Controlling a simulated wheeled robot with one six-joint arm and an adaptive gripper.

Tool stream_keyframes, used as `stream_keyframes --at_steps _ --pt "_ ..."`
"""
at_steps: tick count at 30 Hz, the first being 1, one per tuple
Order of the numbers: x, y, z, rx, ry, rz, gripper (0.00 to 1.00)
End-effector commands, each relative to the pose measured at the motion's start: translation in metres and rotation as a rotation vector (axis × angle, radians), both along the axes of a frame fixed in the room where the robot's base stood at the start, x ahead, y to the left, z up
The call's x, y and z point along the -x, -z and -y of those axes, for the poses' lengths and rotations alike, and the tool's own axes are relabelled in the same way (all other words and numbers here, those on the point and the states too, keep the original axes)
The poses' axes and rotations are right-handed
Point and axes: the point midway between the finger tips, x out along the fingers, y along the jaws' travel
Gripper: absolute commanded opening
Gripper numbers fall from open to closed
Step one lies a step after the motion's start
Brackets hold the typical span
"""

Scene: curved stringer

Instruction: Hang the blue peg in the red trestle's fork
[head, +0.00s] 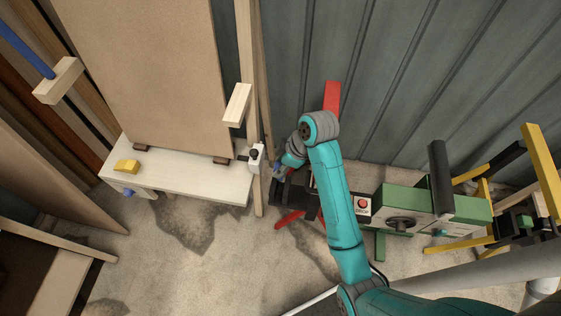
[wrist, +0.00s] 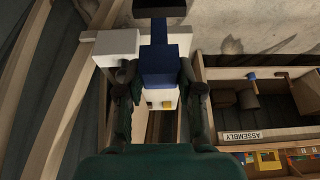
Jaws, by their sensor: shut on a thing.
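My gripper (wrist: 159,78) is shut on the blue peg (wrist: 160,66). In the wrist view the peg's wide blue part sits between the two dark fingers, and a narrower dark blue part reaches up toward a dark shape at the top edge. In the head view my gripper (head: 283,168) is beside the narrow wooden post, with only a small patch of blue showing there. The red trestle (head: 332,97) shows as a red upright behind my arm and red legs lower down. My arm covers its middle, and I cannot make out its fork.
A pale bench (head: 185,182) with a yellow block (head: 127,167) stands left of the wooden post (head: 258,190). A green machine (head: 415,208) with a red button stands right of my arm. A yellow frame (head: 540,160) is at far right. An ASSEMBLY-labelled crate (wrist: 253,135) shows in the wrist view.

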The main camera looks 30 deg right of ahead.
Motion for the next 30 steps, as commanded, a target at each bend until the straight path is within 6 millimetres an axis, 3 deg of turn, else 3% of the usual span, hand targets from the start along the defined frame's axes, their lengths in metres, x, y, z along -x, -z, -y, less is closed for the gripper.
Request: stream_keyframes --at_steps 12,30 --pt "0.000 0.031 0.000 0.000 0.000 -0.002 0.06" --pt "0.000 0.037 0.000 0.000 0.000 0.000 0.06"
